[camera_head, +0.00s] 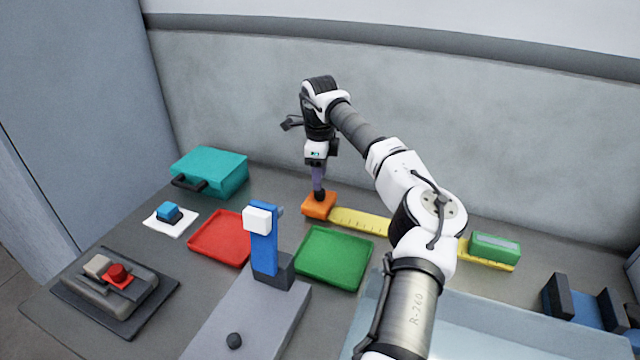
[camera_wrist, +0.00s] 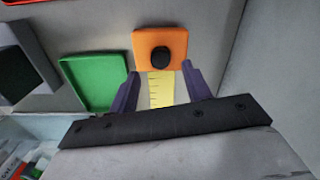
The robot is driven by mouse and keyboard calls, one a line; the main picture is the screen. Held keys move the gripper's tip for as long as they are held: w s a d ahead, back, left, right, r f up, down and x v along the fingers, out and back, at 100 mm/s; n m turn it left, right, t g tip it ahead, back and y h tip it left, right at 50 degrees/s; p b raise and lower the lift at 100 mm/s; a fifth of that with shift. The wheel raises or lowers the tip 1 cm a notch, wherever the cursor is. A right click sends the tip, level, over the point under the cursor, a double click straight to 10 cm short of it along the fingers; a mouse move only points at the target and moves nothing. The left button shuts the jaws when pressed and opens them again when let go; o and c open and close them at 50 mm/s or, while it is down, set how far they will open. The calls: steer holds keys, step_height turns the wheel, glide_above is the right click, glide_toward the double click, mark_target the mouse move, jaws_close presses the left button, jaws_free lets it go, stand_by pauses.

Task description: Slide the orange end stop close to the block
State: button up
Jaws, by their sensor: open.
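The orange end stop (camera_head: 319,206) with a dark knob sits at the left end of the yellow ruled strip (camera_head: 360,221). It also shows in the wrist view (camera_wrist: 147,38), with its black knob facing up. A green block (camera_head: 494,247) with a pale top rests at the strip's right end, far from the end stop. My gripper (camera_head: 318,190) points down right over the end stop. In the wrist view its two purple fingers (camera_wrist: 162,78) are spread, with the strip showing between them. The knob appears ahead of the fingertips, and I cannot tell whether they touch the end stop.
A green tray (camera_head: 334,284) and a red tray (camera_head: 192,237) lie in front of the strip. A blue upright post (camera_head: 263,240) stands on a grey base. A teal case (camera_head: 232,172) is at the back left. My arm crosses above the strip's middle and hides part of it.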

mark_target(320, 199)
steer(key=shift+f+p, duration=0.45)
steer(key=shift+f, duration=1.85)
jaws_close()
